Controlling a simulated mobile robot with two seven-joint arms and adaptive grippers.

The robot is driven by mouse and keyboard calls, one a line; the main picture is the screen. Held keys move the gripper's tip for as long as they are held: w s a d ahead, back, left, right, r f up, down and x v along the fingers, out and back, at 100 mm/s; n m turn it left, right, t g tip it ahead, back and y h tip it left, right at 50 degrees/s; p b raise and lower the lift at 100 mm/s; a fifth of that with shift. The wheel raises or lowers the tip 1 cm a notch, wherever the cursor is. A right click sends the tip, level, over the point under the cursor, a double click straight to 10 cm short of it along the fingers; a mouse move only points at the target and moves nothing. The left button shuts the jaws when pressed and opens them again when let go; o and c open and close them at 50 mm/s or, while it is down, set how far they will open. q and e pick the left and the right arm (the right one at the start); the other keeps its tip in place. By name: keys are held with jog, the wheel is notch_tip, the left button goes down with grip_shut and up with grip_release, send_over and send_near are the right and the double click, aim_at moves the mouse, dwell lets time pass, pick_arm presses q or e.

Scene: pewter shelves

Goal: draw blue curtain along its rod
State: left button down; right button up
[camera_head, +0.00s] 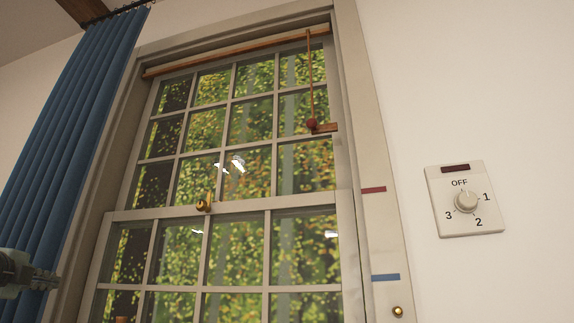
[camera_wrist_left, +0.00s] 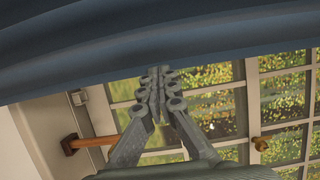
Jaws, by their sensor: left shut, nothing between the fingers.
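The blue curtain (camera_head: 78,110) hangs in folds from a dark rod (camera_head: 105,14) at the upper left. It is bunched to the left of the window, and its lower part is out of view. My left gripper (camera_head: 50,280) shows at the lower left edge, in front of the curtain's lower part. In the left wrist view, its fingers (camera_wrist_left: 157,75) are closed together with nothing between them. Their tips reach the lower border of the blue curtain (camera_wrist_left: 150,38), which fills the top; I cannot tell whether they touch it. My right gripper is not in view.
A sash window (camera_head: 222,214) with a brass latch (camera_head: 203,206) fills the middle. A wooden blind rail (camera_head: 230,53) with a hanging wand (camera_head: 311,85) tops it. A dial switch plate (camera_head: 466,222) is on the right wall. Red and blue marks line the frame.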

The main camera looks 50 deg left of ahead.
pick_arm(q)
jog(key=shift+s+a, duration=0.25)
jog(key=shift+a, duration=0.2)
jog(key=b+v, duration=0.4)
jog(key=v, duration=0.6)
jog(key=shift+s, duration=0.3)
dwell(0.5)
